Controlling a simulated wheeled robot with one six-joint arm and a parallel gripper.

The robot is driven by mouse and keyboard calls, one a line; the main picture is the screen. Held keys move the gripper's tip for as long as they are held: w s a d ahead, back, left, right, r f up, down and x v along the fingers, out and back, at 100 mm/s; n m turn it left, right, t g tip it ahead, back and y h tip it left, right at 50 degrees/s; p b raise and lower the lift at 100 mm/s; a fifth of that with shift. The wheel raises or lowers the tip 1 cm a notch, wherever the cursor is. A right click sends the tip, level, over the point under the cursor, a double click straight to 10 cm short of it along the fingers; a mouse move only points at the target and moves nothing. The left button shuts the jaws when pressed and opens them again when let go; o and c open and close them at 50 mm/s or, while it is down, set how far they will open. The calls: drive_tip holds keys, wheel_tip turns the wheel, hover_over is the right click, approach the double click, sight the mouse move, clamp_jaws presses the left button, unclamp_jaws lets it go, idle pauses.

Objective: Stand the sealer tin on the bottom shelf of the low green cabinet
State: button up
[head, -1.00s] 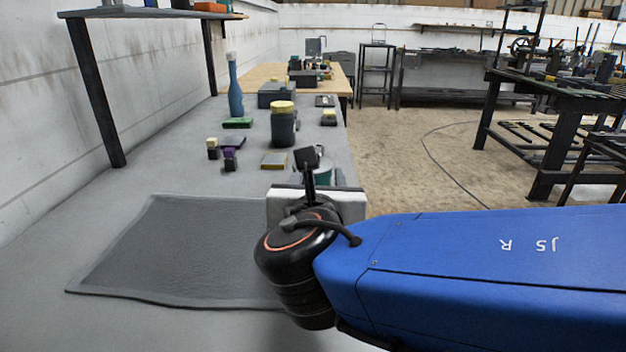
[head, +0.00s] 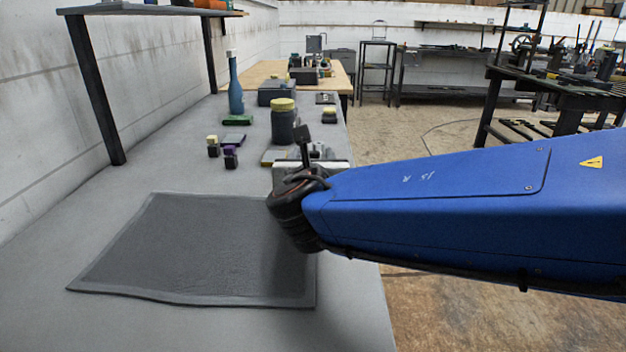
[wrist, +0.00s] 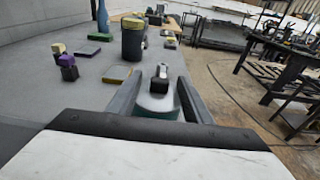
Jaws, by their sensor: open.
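A round tin with a pale top and a dark teal side (wrist: 157,108) shows between my fingers in the wrist view. No label is readable, so I cannot tell for sure that it is the sealer tin. My gripper (wrist: 161,80) is open, with one finger on each side of the tin; I cannot tell whether they touch it. In the head view my gripper (head: 312,166) is over the bench's right edge region and hides most of the tin. A dark jar with a yellow lid (head: 284,122) stands farther back. No green cabinet is in view.
A raised shelf (head: 150,10) stands at left. Open floor (head: 440,310) lies right of the bench.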

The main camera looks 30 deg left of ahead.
drive_tip(key=shift+x, duration=2.95)
clamp_jaws()
